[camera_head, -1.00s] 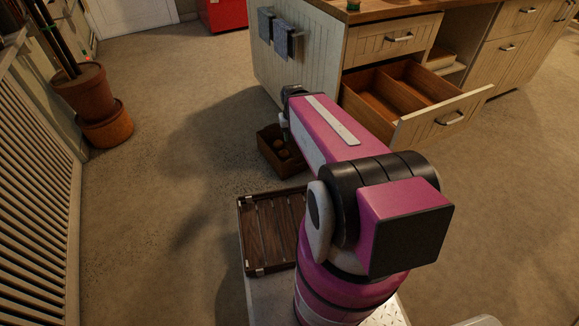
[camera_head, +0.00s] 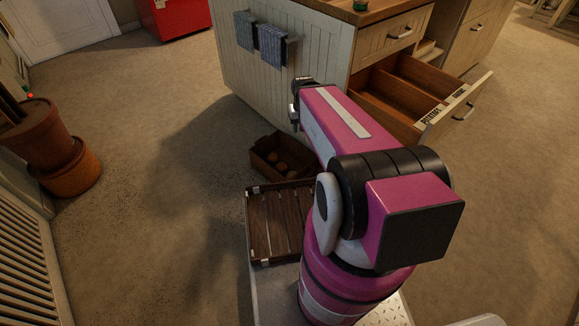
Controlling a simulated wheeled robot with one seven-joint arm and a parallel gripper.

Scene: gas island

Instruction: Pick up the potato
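Brown potatoes (camera_head: 281,167) lie in a small open wooden crate (camera_head: 262,175) on the floor in front of the kitchen island; two or so show, and my arm may hide others. My gripper (camera_head: 294,122) hangs at the end of my pink arm, above and near the back right of the crate. Its fingers are small and dark here, and I cannot tell whether they are open. I see no potato in it.
The kitchen island (camera_head: 290,50) stands just behind the crate, with an open drawer (camera_head: 405,95) to the right of my arm. A slatted wooden tray (camera_head: 284,225) is mounted at my front. Terracotta pots (camera_head: 68,170) and a radiator (camera_head: 30,262) stand at left. The floor between is clear.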

